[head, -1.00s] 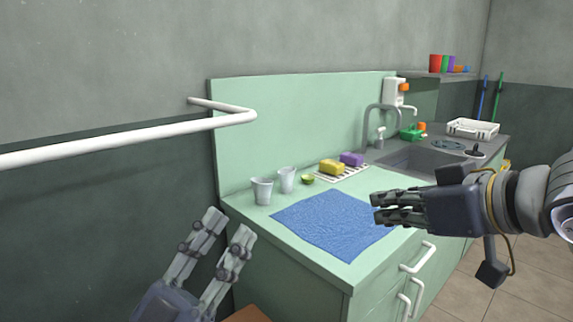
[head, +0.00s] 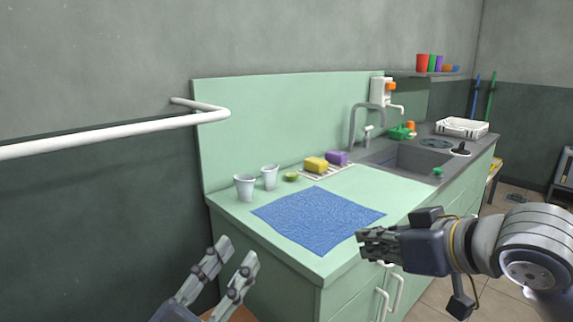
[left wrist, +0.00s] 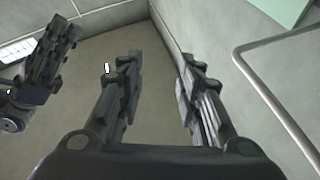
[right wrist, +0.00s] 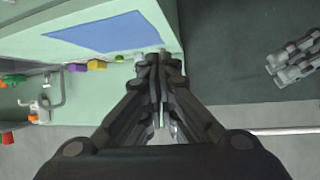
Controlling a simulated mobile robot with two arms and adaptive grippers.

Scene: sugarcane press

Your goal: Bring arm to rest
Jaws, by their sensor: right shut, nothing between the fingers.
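My right gripper (head: 368,245) is shut and empty in the head view, in front of the green counter's front edge, near the blue cloth (head: 318,215). Its fingers meet in the right wrist view (right wrist: 158,62). My left gripper (head: 240,262) is low in the head view, left of the counter. Its fingers stand apart with nothing between them, also in the left wrist view (left wrist: 160,75). The left wrist view also shows my right gripper (left wrist: 55,50) at the left.
On the green counter (head: 290,236) stand two cups (head: 244,188), a lime (head: 291,177), a yellow sponge (head: 316,164) and a purple sponge (head: 337,158). A sink (head: 400,160) lies further right. A white rail (head: 110,135) runs along the left wall.

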